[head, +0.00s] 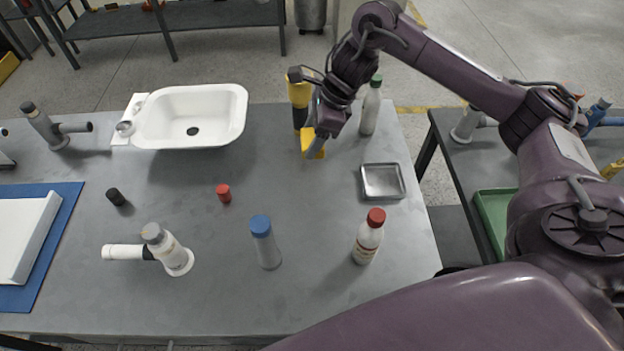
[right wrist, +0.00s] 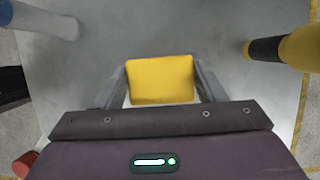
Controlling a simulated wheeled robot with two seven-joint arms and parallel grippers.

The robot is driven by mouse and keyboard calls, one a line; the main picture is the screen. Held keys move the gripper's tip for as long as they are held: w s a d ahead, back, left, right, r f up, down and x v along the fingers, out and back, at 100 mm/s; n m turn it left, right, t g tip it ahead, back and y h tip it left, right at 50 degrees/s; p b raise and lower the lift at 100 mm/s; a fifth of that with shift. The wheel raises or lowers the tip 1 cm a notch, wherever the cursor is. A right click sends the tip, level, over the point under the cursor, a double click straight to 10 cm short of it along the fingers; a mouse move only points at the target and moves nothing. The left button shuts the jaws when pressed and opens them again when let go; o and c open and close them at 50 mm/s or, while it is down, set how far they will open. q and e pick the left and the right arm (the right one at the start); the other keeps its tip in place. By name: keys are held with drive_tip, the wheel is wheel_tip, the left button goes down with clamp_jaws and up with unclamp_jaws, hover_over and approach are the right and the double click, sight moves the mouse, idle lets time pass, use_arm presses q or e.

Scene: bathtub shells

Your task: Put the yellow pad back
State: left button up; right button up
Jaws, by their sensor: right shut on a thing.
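The yellow pad (head: 312,146) is between the fingers of my right gripper (head: 314,150), near the back right of the grey table. In the right wrist view the yellow pad (right wrist: 161,80) sits squarely between the two fingers of the right gripper (right wrist: 161,88), which are shut on its sides. A small square metal tray (head: 383,181) lies on the table to the right and in front of the pad; it looks empty. I cannot tell for sure whether the pad touches the table. My left gripper is not in view.
A yellow and black bottle (head: 299,100) stands close behind the gripper, and a green-capped bottle (head: 371,106) stands to its right. A red-capped bottle (head: 368,238) and a blue-capped one (head: 264,243) stand nearer. A white basin (head: 240,112) is at left. Table between is clear.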

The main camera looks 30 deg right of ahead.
wheel_tip(320, 180, down, 11)
drive_tip(key=shift+f+b, duration=0.2)
drive_tip(key=shift+b, duration=0.8)
drive_tip(key=shift+f, duration=1.7)
drive_tip(key=o, duration=1)
drive_tip(key=shift+r, duration=0.1)
drive_tip(key=shift+d+r, duration=0.15)
drive_tip(key=shift+r, duration=0.15)
drive_tip(key=p+v, duration=0.1)
drive_tip(key=v, duration=1)
drive_tip(key=shift+r, duration=0.1)
